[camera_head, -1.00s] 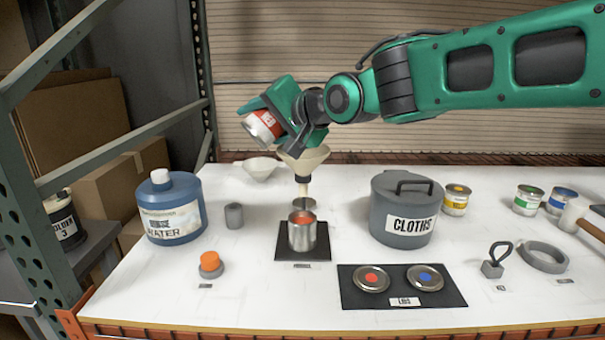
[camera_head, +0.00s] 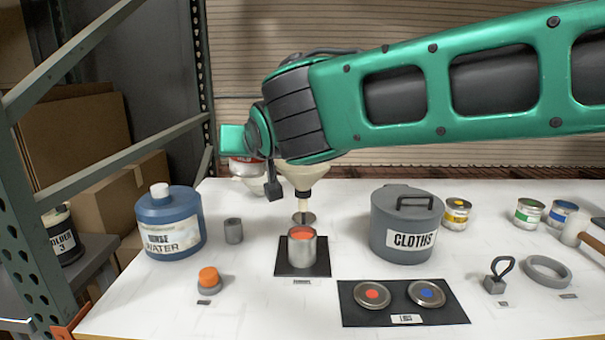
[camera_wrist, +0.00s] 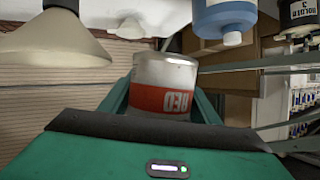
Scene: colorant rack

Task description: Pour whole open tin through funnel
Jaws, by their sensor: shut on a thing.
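My gripper (camera_head: 250,150) is shut on the red-labelled tin (camera_wrist: 165,88), which sits between the jaws in the wrist view. In the head view only a red and silver strip of this tin (camera_head: 246,169) shows, mostly behind my arm. Its opening is hidden, and I cannot tell its exact tilt. The cream funnel (camera_head: 303,178) is just right of the tin, its rim partly covered by my arm; it also shows in the wrist view (camera_wrist: 62,62). The funnel's spout points down behind an open metal tin (camera_head: 302,251) with orange-red contents, standing on a black mat (camera_head: 318,270).
A blue water bottle (camera_head: 170,222) and a grey cylinder (camera_head: 233,231) stand left. A grey CLOTHS pot (camera_head: 405,225) stands right, with labelled tins (camera_head: 457,214) beyond. Two lids lie on a black mat (camera_head: 350,315) in front. A rack post (camera_head: 25,215) borders the left.

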